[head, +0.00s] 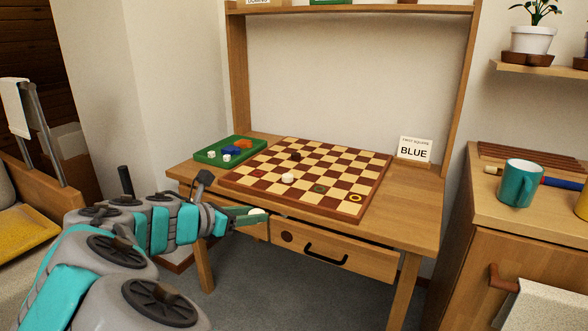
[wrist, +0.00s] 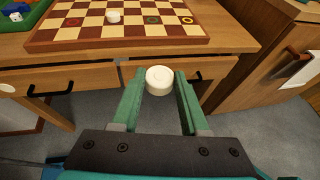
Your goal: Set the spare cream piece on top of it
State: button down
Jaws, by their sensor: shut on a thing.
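My gripper (head: 255,213) is shut on a cream piece (wrist: 160,80), held flat between the green fingertips. The held piece also shows at the arm's end in the head view (head: 258,211). It is in front of the desk's front edge, apart from the board. The checkered board (head: 240,184) lies on the desk. A cream piece (head: 288,179) sits on it towards the front; it also shows in the wrist view (wrist: 113,15). A dark piece (head: 295,156) sits further back. A green ring (head: 319,188) and a yellow ring (head: 355,197) mark front squares.
A green tray (head: 207,154) with dice and blue and orange things stands left of the board. A sign reading BLUE (head: 415,149) stands behind right. The desk drawer (head: 340,256) has a dark handle. A teal mug (head: 520,184) stands on the right cabinet.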

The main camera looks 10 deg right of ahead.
aim_at(288, 175)
jog(key=i+l, duration=0.15)
jog(key=l, duration=0.2)
jog(key=i+l, duration=0.2)
jog(key=l, duration=0.15)
jog(key=i+l, duration=0.15)
jog(key=l, duration=0.2)
jog(key=i+j, duration=0.2)
jog(key=i+z, duration=0.05)
jog(key=i, duration=0.05)
